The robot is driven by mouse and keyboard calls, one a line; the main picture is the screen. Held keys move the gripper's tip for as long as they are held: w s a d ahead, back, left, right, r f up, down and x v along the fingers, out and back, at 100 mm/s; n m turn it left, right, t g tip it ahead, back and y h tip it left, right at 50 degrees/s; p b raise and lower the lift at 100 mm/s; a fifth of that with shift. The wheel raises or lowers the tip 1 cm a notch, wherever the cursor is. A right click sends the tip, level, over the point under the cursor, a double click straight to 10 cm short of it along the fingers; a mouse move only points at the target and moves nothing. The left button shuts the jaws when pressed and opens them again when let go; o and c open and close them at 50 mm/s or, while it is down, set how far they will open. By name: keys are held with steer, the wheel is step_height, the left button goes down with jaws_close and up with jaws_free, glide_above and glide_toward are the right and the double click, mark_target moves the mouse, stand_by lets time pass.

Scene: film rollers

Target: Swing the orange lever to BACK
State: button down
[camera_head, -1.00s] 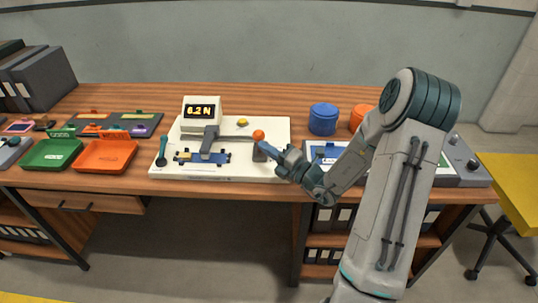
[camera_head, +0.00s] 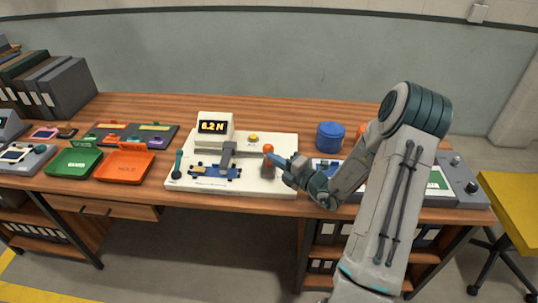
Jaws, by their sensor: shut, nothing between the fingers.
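The orange lever (camera_head: 268,149) is a round orange knob on a short stem. It rises from a small grey block (camera_head: 267,172) at the right side of a white test board (camera_head: 283,185). My gripper (camera_head: 276,158) is shut and empty. Its tips are right beside the lever, just right of and slightly below the knob. I cannot tell whether they touch it. Any BACK marking is too small to read or hidden.
A blue round container (camera_head: 330,137) stands behind my arm. Green (camera_head: 72,162) and orange (camera_head: 124,166) trays lie left.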

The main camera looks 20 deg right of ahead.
steer(key=shift+w+d+r+m+g+h+p, duration=0.2)
steer(key=shift+w+r+m+p, duration=0.3)
steer(key=shift+p, duration=0.75)
steer(key=shift+w+d+r+m+g+h+p, duration=0.1)
steer(key=shift+w+d+r+m+g+p, duration=0.25)
steer(key=shift+p, duration=0.9)
steer(key=w+d+m+p, duration=0.1)
steer(key=w+d+p, duration=0.1)
steer(key=w+p, duration=0.2)
steer(key=shift+w+r, duration=0.25)
steer(key=shift+w, duration=0.7)
steer(key=shift+d+g, duration=0.1)
steer(key=shift+g, duration=0.15)
steer(key=shift+r, duration=0.1)
steer(key=s+d+r, duration=0.2)
steer(key=s, duration=0.3)
steer(key=s+d+r, duration=0.2)
steer(key=s+r, duration=0.1)
steer(key=s, duration=0.3)
steer(key=shift+d+p, duration=0.3)
steer(key=shift+d, duration=0.1)
